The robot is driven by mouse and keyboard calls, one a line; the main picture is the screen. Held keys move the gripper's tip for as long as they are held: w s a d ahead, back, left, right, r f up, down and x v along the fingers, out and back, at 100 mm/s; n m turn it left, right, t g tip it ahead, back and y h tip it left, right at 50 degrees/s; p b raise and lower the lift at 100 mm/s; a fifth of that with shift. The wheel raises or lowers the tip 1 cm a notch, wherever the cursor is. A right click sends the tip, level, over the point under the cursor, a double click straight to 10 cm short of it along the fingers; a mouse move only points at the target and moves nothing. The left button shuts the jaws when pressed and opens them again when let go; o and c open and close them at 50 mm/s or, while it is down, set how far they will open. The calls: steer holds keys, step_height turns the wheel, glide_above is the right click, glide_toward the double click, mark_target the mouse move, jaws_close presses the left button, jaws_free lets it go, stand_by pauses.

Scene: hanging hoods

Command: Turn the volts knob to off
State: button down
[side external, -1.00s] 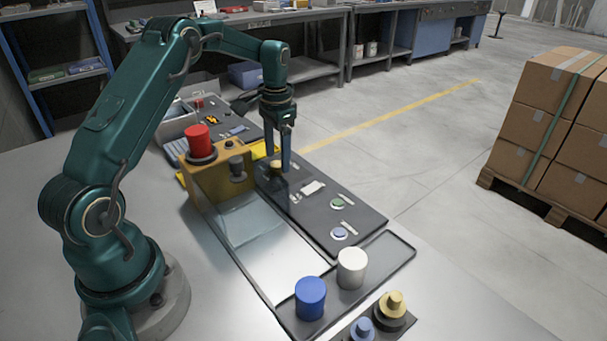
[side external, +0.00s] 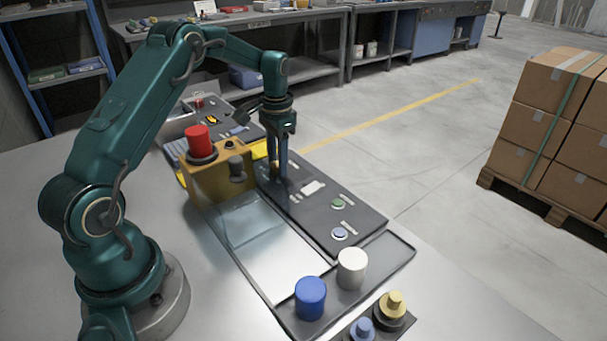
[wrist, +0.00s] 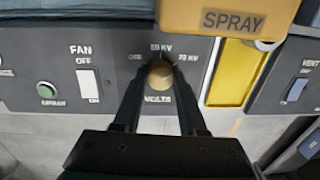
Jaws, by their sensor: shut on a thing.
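The volts knob (wrist: 159,73), round and tan, sits on the dark grey panel (wrist: 110,30) above the VOLTS label. Small markings arc around it: one at its left that I read as OFF, 60 KV above it and 70 KV at its right. I cannot make out a pointer on the knob. My gripper (wrist: 159,84) is shut on the knob, one finger on each side. In the side view, my gripper (side external: 277,174) points down onto the panel, and its fingers mostly hide the knob.
Left of the knob are a white FAN switch (wrist: 88,84) and a green button (wrist: 46,88). A yellow SPRAY box (wrist: 228,18) stands close by; in the side view it carries a red cylinder (side external: 200,141). A VENT switch (wrist: 296,89) lies to the right.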

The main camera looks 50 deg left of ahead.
steer(key=n, duration=0.6)
steer(key=shift+w, duration=0.1)
steer(key=n, duration=0.5)
steer(key=shift+a+n, duration=0.1)
steer(key=shift+n, duration=0.2)
steer(key=n, duration=0.6)
steer(key=shift+a+g+h, duration=0.1)
steer(key=shift+g+h, duration=0.2)
steer(key=n, duration=0.6)
steer(key=shift+c, duration=2.3)
jaws_free()
